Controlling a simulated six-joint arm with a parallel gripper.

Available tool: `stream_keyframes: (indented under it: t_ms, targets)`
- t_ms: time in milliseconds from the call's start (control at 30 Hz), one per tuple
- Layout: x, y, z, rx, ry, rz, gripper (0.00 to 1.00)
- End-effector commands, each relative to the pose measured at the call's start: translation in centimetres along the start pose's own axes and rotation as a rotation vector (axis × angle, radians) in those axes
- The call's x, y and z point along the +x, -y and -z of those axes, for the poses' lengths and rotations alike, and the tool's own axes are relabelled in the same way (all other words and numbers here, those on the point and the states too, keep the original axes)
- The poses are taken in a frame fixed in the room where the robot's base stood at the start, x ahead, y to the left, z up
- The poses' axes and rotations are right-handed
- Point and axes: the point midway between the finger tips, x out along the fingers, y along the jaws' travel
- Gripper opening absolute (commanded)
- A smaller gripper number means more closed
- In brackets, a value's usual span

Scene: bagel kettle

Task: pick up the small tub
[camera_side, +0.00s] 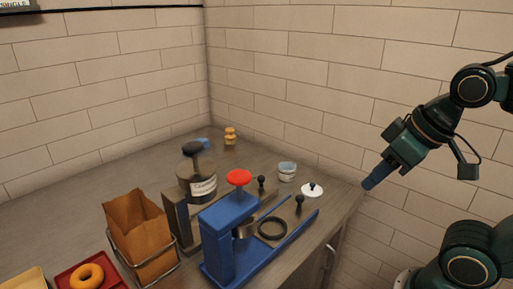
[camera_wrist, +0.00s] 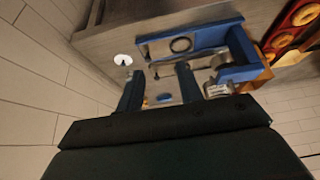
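The small tub (camera_side: 287,172) is a pale cup with a label and a bluish top. It stands upright on the counter near its right edge, behind the white lid in the side view. I cannot make it out in the wrist view, where my left finger may cover it. My gripper (camera_side: 373,182) is in the air to the right of the counter, well apart from the tub. In the wrist view its two fingers (camera_wrist: 160,84) are spread with nothing held between them.
A white lid with a black knob (camera_side: 312,190) lies near the tub. A paper bag (camera_side: 140,228) and bagel tray (camera_side: 64,279) are nearer. Tiled walls enclose the back.

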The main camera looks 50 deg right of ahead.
Motion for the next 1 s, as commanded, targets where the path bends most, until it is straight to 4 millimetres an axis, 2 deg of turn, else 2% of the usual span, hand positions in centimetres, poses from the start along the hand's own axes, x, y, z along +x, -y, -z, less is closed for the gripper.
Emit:
stream_keyframes:
  t_ms: [200, 400, 767, 1000]
  targets:
    - [0.0, 0.0, 0.0, 0.000, 0.000, 0.000, 0.36]
    - [0.0, 0.0, 0.0, 0.000, 0.000, 0.000, 0.76]
    - [0.0, 0.0, 0.2, -0.008, 0.002, -0.001, 0.77]
    - [-0.1, -0.6, 2.1, -0.103, 0.028, -0.015, 0.77]
